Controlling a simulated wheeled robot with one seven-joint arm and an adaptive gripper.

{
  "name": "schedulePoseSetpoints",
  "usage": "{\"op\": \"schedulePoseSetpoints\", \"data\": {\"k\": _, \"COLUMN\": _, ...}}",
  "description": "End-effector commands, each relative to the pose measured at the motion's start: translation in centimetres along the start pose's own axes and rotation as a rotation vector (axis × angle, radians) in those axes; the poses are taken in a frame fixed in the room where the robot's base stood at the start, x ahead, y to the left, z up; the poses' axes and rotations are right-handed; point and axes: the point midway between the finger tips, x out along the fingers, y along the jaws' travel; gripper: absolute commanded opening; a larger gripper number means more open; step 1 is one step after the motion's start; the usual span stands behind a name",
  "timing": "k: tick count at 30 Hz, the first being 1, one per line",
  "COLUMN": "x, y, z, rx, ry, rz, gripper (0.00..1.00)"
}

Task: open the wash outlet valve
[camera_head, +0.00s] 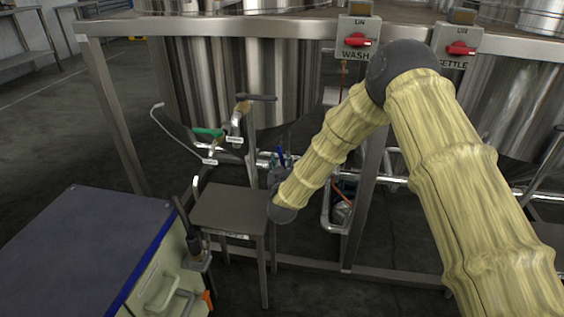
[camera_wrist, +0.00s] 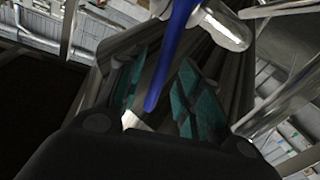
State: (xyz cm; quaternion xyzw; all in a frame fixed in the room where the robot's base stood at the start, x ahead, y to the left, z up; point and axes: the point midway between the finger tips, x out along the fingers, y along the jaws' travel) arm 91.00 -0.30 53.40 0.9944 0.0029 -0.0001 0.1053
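A blue lever handle (camera_head: 281,153) shows at the pipework below the steel tank, beside my gripper (camera_head: 279,168). In the wrist view the blue handle (camera_wrist: 172,48) runs down between the teal-padded fingers of my gripper (camera_wrist: 160,88). The fingers stand apart with a gap around the handle, so my gripper looks open. Whether a pad touches it I cannot tell. A green lever valve (camera_head: 207,132) and a grey-handled valve (camera_head: 241,112) with small white tags sit to the left. The tags are too small to read, and the blue lever's valve body is mostly hidden.
A red switch marked WASH (camera_head: 357,41) and another marked KETTLE (camera_head: 459,48) are on the frame above. A dark-topped cabinet (camera_head: 80,250) is at lower left. Steel frame posts and pipes surround the area.

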Motion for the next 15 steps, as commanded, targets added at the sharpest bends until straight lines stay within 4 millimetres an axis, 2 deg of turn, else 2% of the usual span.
{"op": "schedulePoseSetpoints", "data": {"k": 6, "x": 1.8, "y": 0.1, "z": 0.1, "rx": 0.000, "ry": 0.000, "rz": 0.001, "gripper": 0.35}}
{"op": "schedulePoseSetpoints", "data": {"k": 15, "x": 2.1, "y": 0.1, "z": 0.0, "rx": 0.000, "ry": 0.000, "rz": 0.001, "gripper": 0.35}}
